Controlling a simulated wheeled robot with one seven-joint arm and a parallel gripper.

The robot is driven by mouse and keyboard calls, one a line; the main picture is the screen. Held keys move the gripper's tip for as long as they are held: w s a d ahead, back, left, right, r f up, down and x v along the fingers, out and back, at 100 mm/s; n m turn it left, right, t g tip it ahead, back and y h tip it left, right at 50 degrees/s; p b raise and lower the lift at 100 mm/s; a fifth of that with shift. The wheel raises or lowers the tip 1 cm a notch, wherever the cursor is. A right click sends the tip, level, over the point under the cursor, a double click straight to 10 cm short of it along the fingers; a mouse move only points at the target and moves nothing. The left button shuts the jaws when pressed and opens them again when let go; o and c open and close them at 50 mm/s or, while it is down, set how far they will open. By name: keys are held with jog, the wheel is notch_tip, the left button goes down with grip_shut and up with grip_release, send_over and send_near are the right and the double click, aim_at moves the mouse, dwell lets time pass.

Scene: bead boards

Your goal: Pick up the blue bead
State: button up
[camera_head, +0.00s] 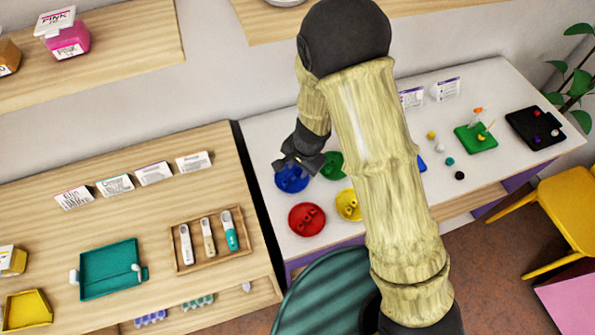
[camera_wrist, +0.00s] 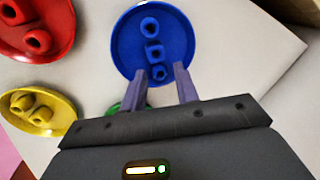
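Three blue beads lie in a row on a round blue dish (camera_wrist: 178,28). The far bead (camera_wrist: 148,27), the middle bead (camera_wrist: 154,52) and the near bead (camera_wrist: 157,73) show in the wrist view. My gripper (camera_wrist: 161,70) is open, its fingers apart with the near bead showing between the tips. I see no contact with it, and the height of the tips above the dish is unclear. In the head view my gripper (camera_head: 300,165) is over the blue dish (camera_head: 283,186) and partly hides it.
A red dish (camera_head: 296,230) and a yellow dish (camera_head: 343,196) with beads stand close by. A green dish (camera_head: 333,158) is right beside the gripper, partly hidden. Loose beads, a green board (camera_head: 468,143) and a black tray (camera_head: 520,118) lie farther right.

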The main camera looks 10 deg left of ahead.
aim_at(299, 171)
jog(key=shift+f, duration=0.35)
grip_shut()
dwell(0.3)
notch_tip(299, 171, up, 10)
jog(key=p, duration=0.3)
dwell(0.7)
